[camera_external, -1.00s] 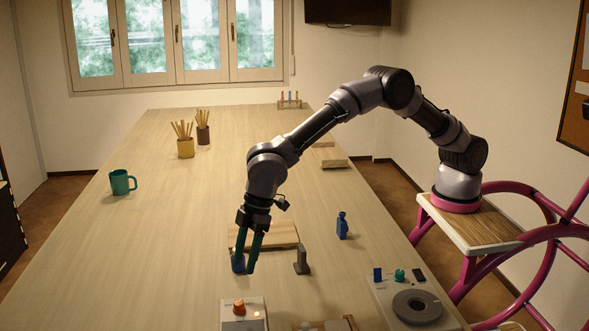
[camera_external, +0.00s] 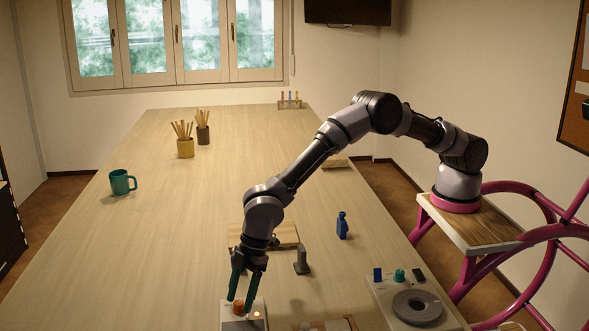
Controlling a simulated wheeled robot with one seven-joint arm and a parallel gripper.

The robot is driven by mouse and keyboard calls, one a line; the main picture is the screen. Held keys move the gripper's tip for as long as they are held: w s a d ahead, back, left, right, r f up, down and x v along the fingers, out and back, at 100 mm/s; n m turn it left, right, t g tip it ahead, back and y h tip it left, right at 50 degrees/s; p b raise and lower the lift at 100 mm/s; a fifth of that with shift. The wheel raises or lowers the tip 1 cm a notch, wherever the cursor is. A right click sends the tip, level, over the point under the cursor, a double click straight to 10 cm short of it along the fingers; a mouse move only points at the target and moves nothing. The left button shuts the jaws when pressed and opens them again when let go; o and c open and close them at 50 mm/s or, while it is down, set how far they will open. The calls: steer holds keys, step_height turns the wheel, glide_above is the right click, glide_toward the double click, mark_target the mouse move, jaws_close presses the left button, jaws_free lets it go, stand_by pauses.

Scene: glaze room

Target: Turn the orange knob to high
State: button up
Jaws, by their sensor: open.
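The orange knob (camera_external: 238,308) stands on a small white panel box (camera_external: 258,323) at the table's front edge. A small orange light glows on the panel just right of the knob. My gripper (camera_external: 240,305) points down with its two green fingers apart. In the picture the knob shows between the fingertips. I cannot tell whether either finger touches it. The knob's pointer and the panel's markings are too small to read.
A grey upright block (camera_external: 301,261) and a blue bottle (camera_external: 342,226) stand right of my gripper. A wooden board (camera_external: 285,235) lies behind it. A white device with a grey disc (camera_external: 417,306) is at front right.

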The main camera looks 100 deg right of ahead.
jaws_close()
steer(key=shift+s+a+m+h, duration=0.15)
steer(key=shift+m+h, duration=0.25)
steer(key=shift+m, duration=0.7)
steer(key=shift+m+t+h, duration=0.4)
steer(key=shift+m+t, duration=0.1)
steer(key=shift+m, duration=0.8)
jaws_free()
steer(key=v, duration=1)
steer(key=shift+r, duration=0.35)
